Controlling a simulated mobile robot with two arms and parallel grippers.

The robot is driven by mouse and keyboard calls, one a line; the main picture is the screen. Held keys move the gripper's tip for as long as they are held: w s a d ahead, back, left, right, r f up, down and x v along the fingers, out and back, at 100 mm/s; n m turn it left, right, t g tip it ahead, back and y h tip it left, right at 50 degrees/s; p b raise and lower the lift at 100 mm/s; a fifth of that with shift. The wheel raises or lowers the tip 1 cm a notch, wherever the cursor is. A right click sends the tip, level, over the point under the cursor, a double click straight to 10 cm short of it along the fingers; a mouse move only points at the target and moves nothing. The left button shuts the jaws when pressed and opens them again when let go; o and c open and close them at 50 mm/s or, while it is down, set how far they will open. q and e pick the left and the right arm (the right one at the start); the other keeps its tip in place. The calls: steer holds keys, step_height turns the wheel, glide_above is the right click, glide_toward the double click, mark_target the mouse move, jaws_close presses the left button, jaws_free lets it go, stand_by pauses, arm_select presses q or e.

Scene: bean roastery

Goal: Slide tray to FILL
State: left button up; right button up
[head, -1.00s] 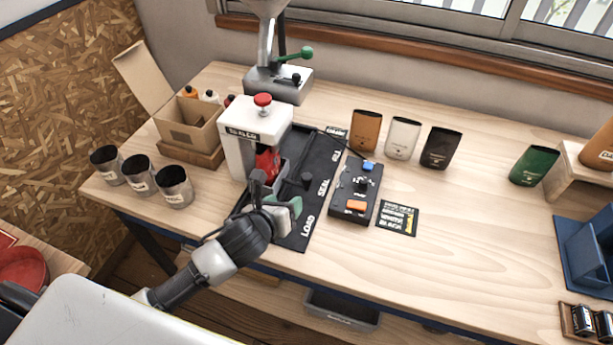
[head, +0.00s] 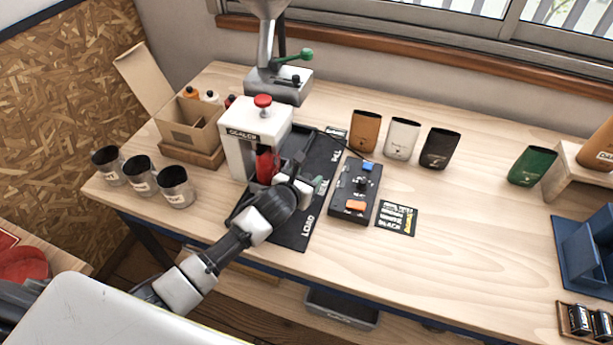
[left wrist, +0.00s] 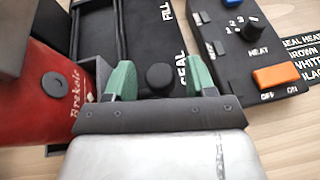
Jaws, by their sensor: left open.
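The red coffee bag (head: 265,165) stands in the white sealer (head: 240,150), on the tray, which is largely hidden by my arm and the sealer. The bag also shows at left in the left wrist view (left wrist: 50,95). A black round knob (left wrist: 160,77) lies between the green fingertips of my left gripper (left wrist: 160,82), which is open around it with gaps on both sides. In the head view the left gripper (head: 308,185) is over the black mat (head: 292,235), which bears LOAD, SEAL and FILL labels. My right gripper is not in view.
A black control box (head: 350,205) with an orange switch is close on the right. Several metal cups (head: 175,187) stand at left, a cardboard box (head: 190,130) behind them. Upright pouches (head: 401,138) stand behind the control box. The table's right middle is clear.

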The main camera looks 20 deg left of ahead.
arm_select(q)
steer(key=shift+w+f, duration=0.1)
steer(key=shift+w, duration=0.2)
steer(key=shift+c, duration=0.4)
